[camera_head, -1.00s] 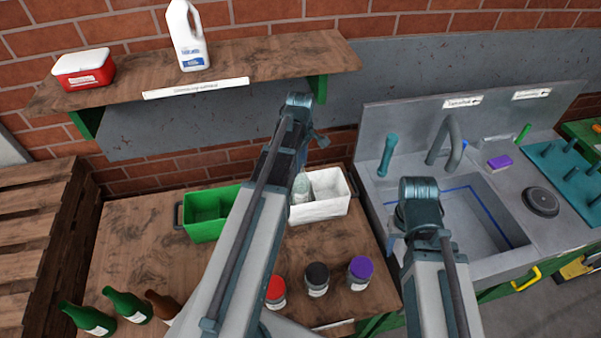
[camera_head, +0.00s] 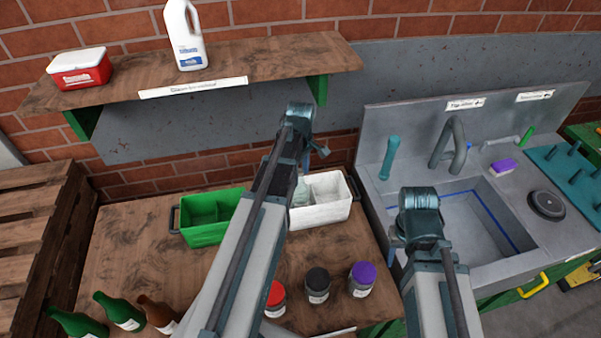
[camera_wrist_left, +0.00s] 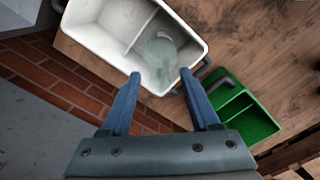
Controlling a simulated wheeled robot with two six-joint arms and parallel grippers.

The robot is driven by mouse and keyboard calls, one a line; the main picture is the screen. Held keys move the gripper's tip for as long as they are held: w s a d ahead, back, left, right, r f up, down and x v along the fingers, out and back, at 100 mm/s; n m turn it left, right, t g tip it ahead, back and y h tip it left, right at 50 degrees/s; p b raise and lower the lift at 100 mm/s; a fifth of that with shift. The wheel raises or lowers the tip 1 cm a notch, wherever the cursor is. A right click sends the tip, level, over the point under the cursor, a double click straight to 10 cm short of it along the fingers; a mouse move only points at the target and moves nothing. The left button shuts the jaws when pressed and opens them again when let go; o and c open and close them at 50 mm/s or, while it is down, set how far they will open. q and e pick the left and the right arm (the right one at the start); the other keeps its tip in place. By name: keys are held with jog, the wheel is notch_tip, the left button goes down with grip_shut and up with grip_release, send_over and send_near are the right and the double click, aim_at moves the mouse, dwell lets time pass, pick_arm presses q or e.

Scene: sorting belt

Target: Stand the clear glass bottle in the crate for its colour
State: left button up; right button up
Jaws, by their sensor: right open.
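The clear glass bottle (camera_head: 301,193) is in the left compartment of the white crate (camera_head: 327,214) and looks upright, partly hidden by my left arm. In the left wrist view the bottle (camera_wrist_left: 160,52) is inside the white crate (camera_wrist_left: 98,38), beyond my fingertips. My left gripper (camera_wrist_left: 160,73) is open, with clear space between its two fingers and nothing held. In the head view its fingers are mostly hidden behind the arm. My right gripper (camera_head: 397,240) is open near the front left of the sink, its fingers mostly hidden.
A green crate (camera_head: 207,232) stands left of the white one. Green bottles (camera_head: 122,311), a brown bottle (camera_head: 157,312) and jars with red, black and purple (camera_head: 363,272) lids stand at the table's front. A shelf (camera_head: 235,68) overhangs behind; a sink (camera_head: 465,235) is right.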

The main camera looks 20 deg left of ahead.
pick_arm(q)
jog(key=shift+r, duration=0.15)
notch_tip(320, 180, up, 12)
jog(key=p, duration=1.2)
jog(key=s+d+m, duration=0.8)
jog(key=d+m, duration=0.2)
jog(key=d, duration=0.1)
jog(key=s+d+m+y, duration=0.1)
jog(key=s+d+m, duration=0.7)
jog(key=d+m, duration=0.2)
jog(key=shift+s+d, duration=0.25)
jog(key=shift+d, duration=0.6)
notch_tip(320, 180, down, 15)
jog(key=b, duration=1.4)
jog(key=shift+r+b, duration=0.15)
jog(key=shift+b, duration=0.15)
